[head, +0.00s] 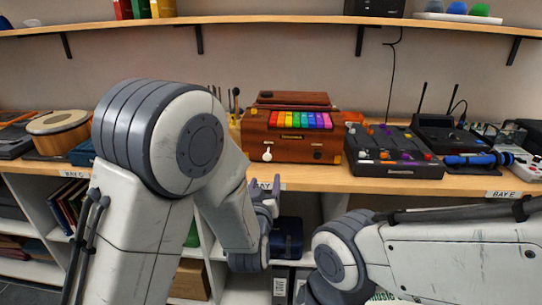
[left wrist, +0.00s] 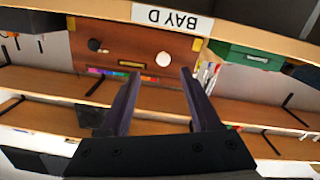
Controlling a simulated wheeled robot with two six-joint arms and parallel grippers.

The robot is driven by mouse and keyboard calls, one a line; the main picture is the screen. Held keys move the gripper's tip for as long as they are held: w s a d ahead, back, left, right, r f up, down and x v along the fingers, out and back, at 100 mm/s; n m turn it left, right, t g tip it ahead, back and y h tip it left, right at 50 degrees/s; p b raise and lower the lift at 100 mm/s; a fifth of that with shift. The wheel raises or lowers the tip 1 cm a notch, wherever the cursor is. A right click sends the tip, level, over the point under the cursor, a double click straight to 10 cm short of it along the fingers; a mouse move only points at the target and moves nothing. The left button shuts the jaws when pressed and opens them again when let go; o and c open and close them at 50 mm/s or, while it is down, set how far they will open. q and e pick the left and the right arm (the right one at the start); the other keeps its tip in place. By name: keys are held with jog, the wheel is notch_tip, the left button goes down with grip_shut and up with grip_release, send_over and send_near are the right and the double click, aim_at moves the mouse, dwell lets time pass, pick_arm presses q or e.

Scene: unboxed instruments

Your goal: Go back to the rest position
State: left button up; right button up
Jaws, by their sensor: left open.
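My left gripper (head: 270,194) shows in the head view just in front of the table edge, below a wooden box with rainbow keys (head: 288,132). In the left wrist view my left gripper (left wrist: 159,76) has its two dark fingers spread with nothing between them. That view is upside down and shows the wooden box (left wrist: 130,47) beyond the fingers. My right arm crosses the lower right of the head view, and its gripper is not seen there.
The wooden table (head: 330,179) runs across, with shelves below its edge. A black mixer (head: 392,151) with coloured knobs stands right of the box. A drum (head: 58,133) sits at the left. The label BAY D (left wrist: 172,18) is on the table edge.

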pick_arm(q)
jog(key=s+d+f+m+g+h, duration=0.25)
jog(key=s+d+g, duration=0.2)
jog(key=s, duration=0.35)
jog(key=s+d+f+m+g+h, duration=0.1)
jog(key=s+d+f+m+g, duration=0.2)
jog(key=s+g, duration=0.4)
jog(key=s+a+m+g+y, duration=0.2)
jog(key=s+a+m+g, duration=0.1)
jog(key=s, duration=0.9)
jog(key=s+a+m+g+y, duration=0.1)
jog(key=s+a+g, duration=0.25)
jog(key=s, duration=0.35)
notch_tip(320, 180, up, 13)
jog(key=a+p, duration=0.1)
jog(key=p, duration=1.1)
jog(key=shift+s+f+t, duration=0.15)
jog(key=shift+s+t, duration=0.05)
jog(key=shift+t, duration=0.1)
